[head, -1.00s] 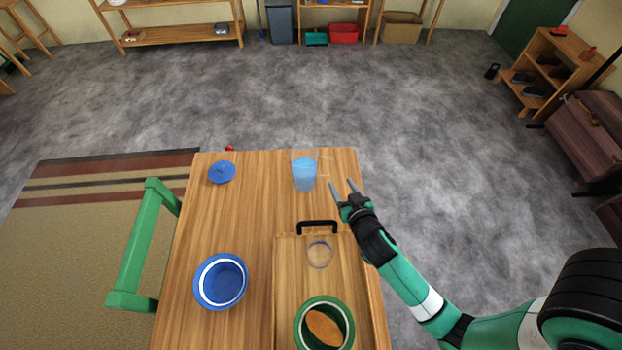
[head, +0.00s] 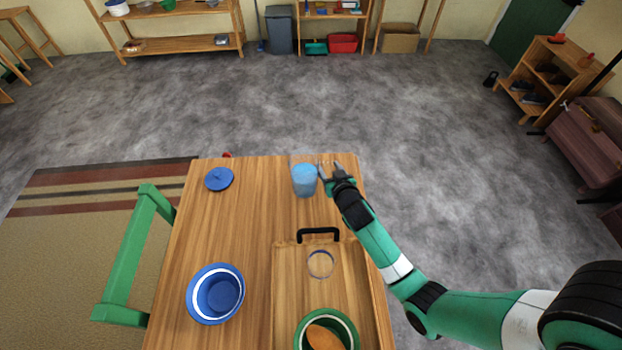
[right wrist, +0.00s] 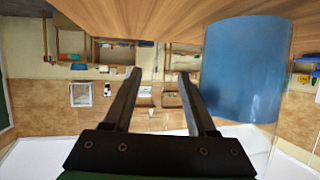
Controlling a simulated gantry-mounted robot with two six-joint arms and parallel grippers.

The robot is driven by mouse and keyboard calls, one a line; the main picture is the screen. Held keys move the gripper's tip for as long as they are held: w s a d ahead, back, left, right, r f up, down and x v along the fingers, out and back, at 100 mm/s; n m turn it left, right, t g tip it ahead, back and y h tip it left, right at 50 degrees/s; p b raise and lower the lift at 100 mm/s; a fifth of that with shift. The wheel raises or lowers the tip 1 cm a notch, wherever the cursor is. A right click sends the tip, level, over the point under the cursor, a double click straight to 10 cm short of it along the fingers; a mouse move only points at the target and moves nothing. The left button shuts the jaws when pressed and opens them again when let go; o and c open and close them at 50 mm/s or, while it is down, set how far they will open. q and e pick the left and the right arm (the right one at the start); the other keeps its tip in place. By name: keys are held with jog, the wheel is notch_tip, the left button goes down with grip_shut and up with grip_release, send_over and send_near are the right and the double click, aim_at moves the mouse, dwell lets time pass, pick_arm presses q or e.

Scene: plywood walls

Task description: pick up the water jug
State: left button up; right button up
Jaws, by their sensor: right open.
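The water jug (head: 304,181) is a clear vessel with blue water in it, upright near the far edge of the table. Its handle side faces right, toward my right gripper. My right gripper (head: 329,168) is open, with its fingers close beside the jug at the handle side. In the right wrist view, the jug (right wrist: 245,70) is large at the right, and the open fingers (right wrist: 158,75) have nothing solid between them. The handle is hard to make out there, so I cannot tell whether the fingers touch it. My left gripper is not in view.
On the wooden table (head: 240,215) are a blue lid (head: 219,179), a blue bowl (head: 190,292) and a tray (head: 287,300) with a black handle. A clear glass (head: 321,264) and a green pot (head: 354,328) stand on the tray. A green chair (head: 128,262) is at the left.

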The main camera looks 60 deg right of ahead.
grip_shut()
dwell(1.4)
